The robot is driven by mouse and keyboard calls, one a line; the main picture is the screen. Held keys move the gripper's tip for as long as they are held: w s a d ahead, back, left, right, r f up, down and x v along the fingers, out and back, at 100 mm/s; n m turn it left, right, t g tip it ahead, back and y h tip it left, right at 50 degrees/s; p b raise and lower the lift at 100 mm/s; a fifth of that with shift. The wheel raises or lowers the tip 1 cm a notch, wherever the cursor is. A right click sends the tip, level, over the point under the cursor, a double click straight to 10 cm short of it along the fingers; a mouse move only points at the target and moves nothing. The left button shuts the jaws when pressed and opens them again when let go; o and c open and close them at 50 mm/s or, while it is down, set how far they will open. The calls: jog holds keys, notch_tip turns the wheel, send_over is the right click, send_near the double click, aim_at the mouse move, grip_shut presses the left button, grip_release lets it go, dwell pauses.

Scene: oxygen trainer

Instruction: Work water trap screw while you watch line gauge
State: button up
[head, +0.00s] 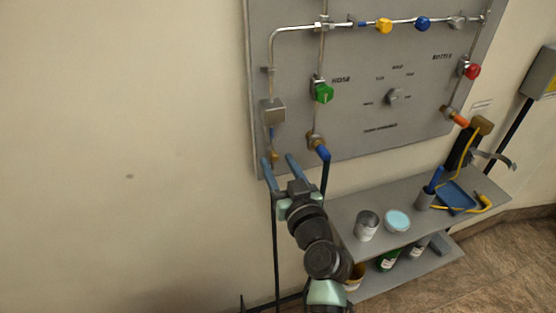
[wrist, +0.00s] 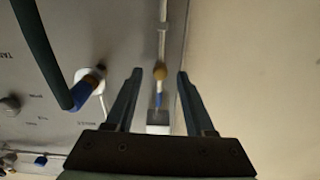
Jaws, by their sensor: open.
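A grey box-like fitting, probably the water trap (head: 273,111), sits at the lower left of the wall panel (head: 350,60). A blue piece and a small brass knob, probably its screw (head: 274,155), hang below it. My gripper (head: 277,158) is open, its blue fingers pointing up near the brass knob. In the wrist view, the brass knob (wrist: 160,73) appears between the fingertips, with a gap on both sides; depth is hard to tell. The box (wrist: 158,118) is partly hidden by my gripper's body. I cannot make out a line gauge in either view.
A green valve (head: 323,93) and a blue-ended hose fitting (head: 321,151) are right of the trap; the dark hose (wrist: 45,50) runs close beside my gripper. A grey shelf (head: 345,212) with a can (head: 367,225) stands below. The wall at left is clear.

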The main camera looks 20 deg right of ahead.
jog(key=shift+w, duration=0.4)
grip_shut()
